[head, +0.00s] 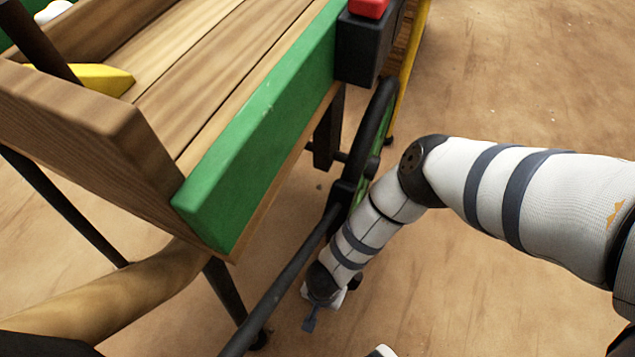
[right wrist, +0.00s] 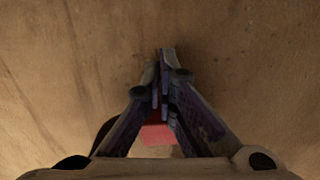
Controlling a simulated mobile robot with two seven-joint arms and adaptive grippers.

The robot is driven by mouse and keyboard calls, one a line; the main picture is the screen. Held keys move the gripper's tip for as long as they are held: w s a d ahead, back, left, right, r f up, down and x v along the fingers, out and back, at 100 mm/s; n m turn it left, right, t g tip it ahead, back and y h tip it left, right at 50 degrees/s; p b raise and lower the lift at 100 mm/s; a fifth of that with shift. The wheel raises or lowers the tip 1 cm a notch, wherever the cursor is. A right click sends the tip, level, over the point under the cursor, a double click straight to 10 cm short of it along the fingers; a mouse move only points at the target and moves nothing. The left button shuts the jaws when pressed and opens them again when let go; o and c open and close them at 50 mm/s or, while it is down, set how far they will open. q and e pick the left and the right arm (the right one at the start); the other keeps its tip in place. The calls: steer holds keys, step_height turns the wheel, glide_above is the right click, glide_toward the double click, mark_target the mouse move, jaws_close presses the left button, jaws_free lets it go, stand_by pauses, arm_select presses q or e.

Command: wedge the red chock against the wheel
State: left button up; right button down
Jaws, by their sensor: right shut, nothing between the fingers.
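The cart's wheel (head: 384,97), with a black tyre and some green inside it, stands beside the cart in the head view. My right arm hides its lower part. My right gripper (head: 309,325) points down near the ground, in front of the wheel and apart from what shows of it. In the right wrist view my right gripper (right wrist: 163,62) is shut and empty. A red block, likely the chock (right wrist: 157,134), shows past the fingers, partly covered by them. I do not see that chock in the head view. My left gripper is not in view.
The wooden cart (head: 265,125) with a green side board fills the left. A black box (head: 362,48) with a red top sits at its far corner. A dark bar (head: 285,283) runs low beside the cart. Bare brown ground lies open to the right.

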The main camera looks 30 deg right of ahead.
steer(key=shift+w+d, duration=0.1)
steer(key=shift+w+d+b, duration=0.55)
steer(key=shift+w+d, duration=0.3)
steer(key=shift+d, duration=0.3)
